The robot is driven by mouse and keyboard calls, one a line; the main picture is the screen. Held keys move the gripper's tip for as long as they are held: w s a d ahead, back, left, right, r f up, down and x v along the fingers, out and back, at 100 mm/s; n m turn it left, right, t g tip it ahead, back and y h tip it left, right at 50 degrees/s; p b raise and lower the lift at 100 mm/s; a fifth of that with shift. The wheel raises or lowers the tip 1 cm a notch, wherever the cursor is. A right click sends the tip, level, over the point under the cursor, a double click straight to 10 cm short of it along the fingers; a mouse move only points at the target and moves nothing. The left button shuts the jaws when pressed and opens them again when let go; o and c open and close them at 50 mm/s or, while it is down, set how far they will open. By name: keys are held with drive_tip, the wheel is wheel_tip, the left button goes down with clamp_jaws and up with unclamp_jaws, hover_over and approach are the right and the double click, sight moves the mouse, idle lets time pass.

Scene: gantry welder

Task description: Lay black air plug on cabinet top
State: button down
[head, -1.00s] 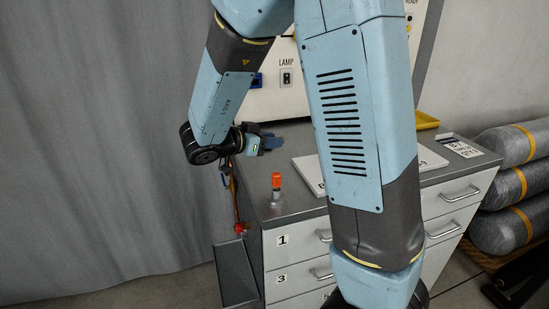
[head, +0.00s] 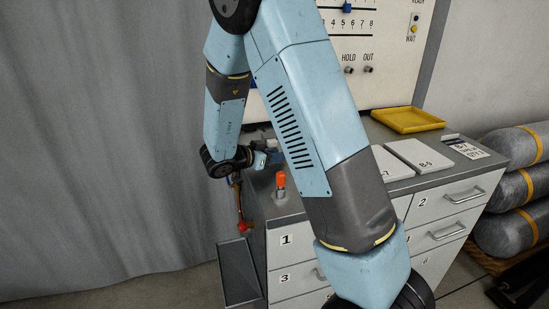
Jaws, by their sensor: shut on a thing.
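The grey cabinet top (head: 262,208) shows at its left end, with my arm across its middle. My gripper (head: 272,148) is over the back left part of the cabinet top, partly hidden by my own arm. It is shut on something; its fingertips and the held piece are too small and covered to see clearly. I cannot make out the black air plug anywhere else in view. Contact between the held piece and the top cannot be told.
An orange-capped metal fitting (head: 281,184) stands upright near the front left edge. White plates (head: 412,158) and a yellow tray (head: 408,120) lie to the right. A hose with a red end (head: 242,226) hangs at the left side. A panel stands behind; gas cylinders (head: 514,184) are at right.

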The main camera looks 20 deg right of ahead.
drive_tip(key=shift+f, duration=0.4)
drive_tip(key=shift+f, duration=0.1)
drive_tip(key=c, duration=0.9)
unclamp_jaws()
drive_tip(key=shift+o, duration=0.2)
